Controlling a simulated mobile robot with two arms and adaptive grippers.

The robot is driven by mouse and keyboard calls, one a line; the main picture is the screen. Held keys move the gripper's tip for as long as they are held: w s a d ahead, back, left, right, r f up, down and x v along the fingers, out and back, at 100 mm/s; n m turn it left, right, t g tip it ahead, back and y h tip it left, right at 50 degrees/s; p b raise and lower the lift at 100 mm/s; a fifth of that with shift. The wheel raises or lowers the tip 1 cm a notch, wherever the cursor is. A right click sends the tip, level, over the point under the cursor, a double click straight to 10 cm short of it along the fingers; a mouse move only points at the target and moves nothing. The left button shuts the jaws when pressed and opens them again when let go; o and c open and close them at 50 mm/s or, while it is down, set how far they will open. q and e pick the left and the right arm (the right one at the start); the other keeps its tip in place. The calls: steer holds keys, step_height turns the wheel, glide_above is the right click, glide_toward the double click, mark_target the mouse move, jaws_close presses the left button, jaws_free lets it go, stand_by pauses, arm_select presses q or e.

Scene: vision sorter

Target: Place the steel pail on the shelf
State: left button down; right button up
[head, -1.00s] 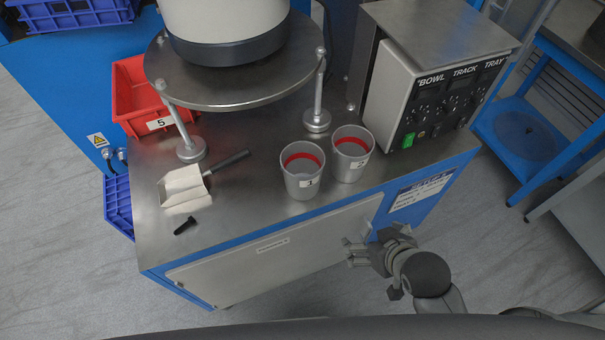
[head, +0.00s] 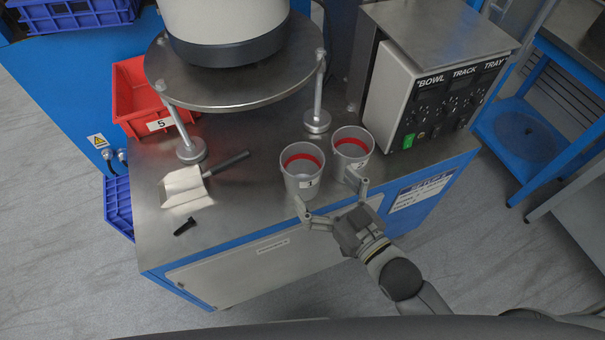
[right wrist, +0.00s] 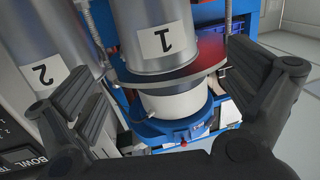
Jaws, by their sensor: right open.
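Two grey steel pails with red bands inside stand upright side by side near the front edge of the steel worktop. Pail 1 (head: 302,185) is on the left and pail 2 (head: 351,141) on the right. My right gripper (head: 330,197) is open at the front edge, its fingers pointing at pail 1. In the right wrist view, pail 1 (right wrist: 155,38) lies ahead between the spread fingers, with nothing gripped; pail 2 (right wrist: 45,50) is beyond the left finger. A blue low shelf (head: 515,150) is at the far right. My left gripper is not in view.
A scoop (head: 187,186) and a black bolt (head: 186,225) lie on the worktop (head: 245,215) at left. A red bin (head: 133,88) and a bowl feeder (head: 230,85) stand behind. A control box (head: 437,85) stands right of the pails.

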mark_target(314, 178)
steer(key=x, duration=0.3)
steer(key=shift+r+p+x, duration=0.1)
steer(key=shift+r+x, duration=0.05)
steer(key=shift+x, duration=0.75)
steer(key=shift+r+p+x, duration=0.15)
steer(key=shift+x, duration=0.75)
steer(key=shift+r+p+x, duration=0.1)
steer(key=shift+r+x, duration=0.1)
steer(key=shift+x, duration=0.7)
steer(key=shift+c, duration=0.4)
steer(key=c, duration=1.5)
steer(key=shift+o, duration=0.2)
steer(key=shift+r, duration=0.1)
